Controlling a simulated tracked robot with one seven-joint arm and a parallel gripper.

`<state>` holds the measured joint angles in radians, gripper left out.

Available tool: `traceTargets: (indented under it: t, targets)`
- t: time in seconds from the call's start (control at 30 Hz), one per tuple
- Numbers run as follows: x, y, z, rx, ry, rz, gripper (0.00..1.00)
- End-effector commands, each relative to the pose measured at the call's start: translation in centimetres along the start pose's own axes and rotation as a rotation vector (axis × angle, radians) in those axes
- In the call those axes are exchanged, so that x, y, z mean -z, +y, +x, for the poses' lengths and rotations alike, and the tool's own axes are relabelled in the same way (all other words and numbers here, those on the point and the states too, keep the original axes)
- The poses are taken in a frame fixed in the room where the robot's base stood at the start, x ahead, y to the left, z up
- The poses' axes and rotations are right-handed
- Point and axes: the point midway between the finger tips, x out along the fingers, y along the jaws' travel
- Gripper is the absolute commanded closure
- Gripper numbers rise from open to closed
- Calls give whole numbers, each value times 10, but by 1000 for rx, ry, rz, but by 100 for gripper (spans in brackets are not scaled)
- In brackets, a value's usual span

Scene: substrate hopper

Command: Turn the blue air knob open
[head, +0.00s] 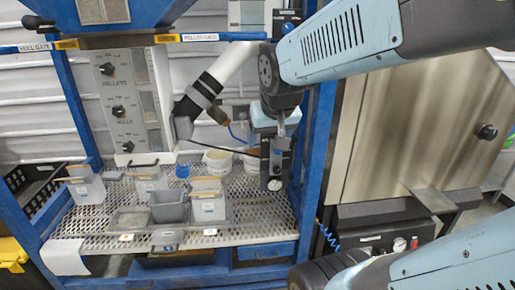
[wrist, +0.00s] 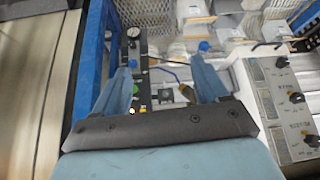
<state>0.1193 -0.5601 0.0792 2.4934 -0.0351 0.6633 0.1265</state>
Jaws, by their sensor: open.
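A dark narrow air panel with a round gauge (wrist: 134,32) stands on the blue frame upright. In the head view the gauge (head: 275,184) shows low on the panel. A small blue spot (wrist: 132,64) beside the left fingertip looks like the blue air knob; its setting cannot be made out, and the finger partly covers that area. My gripper (wrist: 162,66) is open and empty, its two blue fingers apart over the panel area. In the head view my gripper (head: 281,130) points down in front of the upper panel and hides part of it. I cannot tell whether a finger touches the knob.
A mesh shelf (head: 110,222) holds tubs, a grey bin (head: 168,206) and a blue-capped item (head: 182,170). A steel cabinet (head: 420,130) stands right of the blue upright (head: 318,130). A knob panel (head: 122,100) is at left. A thin dark cable (wrist: 165,70) crosses between the fingers.

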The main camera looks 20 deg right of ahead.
Motion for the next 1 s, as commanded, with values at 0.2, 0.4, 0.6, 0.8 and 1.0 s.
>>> traceTargets:
  t: [0.2,0.4,0.6,0.8,1.0]
  targets:
    - [37,6,66,-31,41,108,26]
    - [61,13,126,-20,83,213,26]
    - [76,21,185,24,124,331,26]
    - [82,27,242,99,161,465,26]
    - [84,35,291,198,203,633,26]
